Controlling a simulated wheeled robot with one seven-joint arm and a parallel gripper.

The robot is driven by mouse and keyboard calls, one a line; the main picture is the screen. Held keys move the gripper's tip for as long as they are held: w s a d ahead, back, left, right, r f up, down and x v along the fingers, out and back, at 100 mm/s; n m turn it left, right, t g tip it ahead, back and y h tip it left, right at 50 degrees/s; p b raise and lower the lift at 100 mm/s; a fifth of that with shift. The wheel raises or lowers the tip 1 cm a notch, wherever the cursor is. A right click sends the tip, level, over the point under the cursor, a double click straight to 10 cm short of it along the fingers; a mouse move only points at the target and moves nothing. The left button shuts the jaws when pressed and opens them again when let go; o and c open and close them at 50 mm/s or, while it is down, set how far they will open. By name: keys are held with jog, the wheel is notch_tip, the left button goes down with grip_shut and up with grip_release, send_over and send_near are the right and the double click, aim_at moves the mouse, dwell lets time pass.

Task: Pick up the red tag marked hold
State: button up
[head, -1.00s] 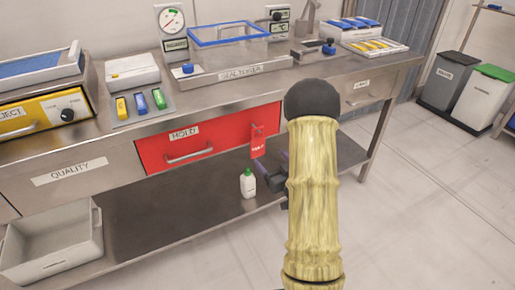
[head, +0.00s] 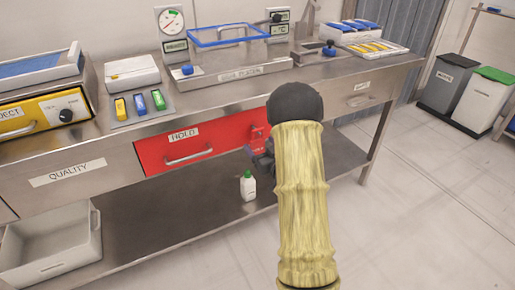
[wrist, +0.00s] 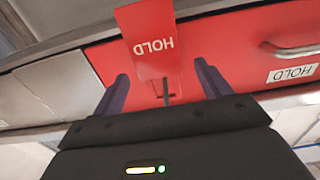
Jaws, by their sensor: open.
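The red tag marked HOLD (wrist: 150,42) hangs in front of the red drawer in the wrist view, its lettering upside down there. It also shows in the head view (head: 257,134), partly hidden by my arm. My gripper (wrist: 160,82) is open, with one dark finger on each side of the tag's lower part in the picture. I cannot tell how deep the tag sits between the fingers. In the head view my gripper (head: 258,158) is mostly hidden behind my arm, close to the tag.
The red HOLD drawer (head: 218,150) with a metal handle is behind the tag. A white bottle with a green cap (head: 248,188) stands on the lower shelf. A grey bin (head: 85,245) is at the left.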

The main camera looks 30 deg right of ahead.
jog(key=shift+w, duration=0.35)
jog(key=shift+s+a, duration=0.1)
jog(key=c, duration=1)
jog(key=shift+c, duration=0.3)
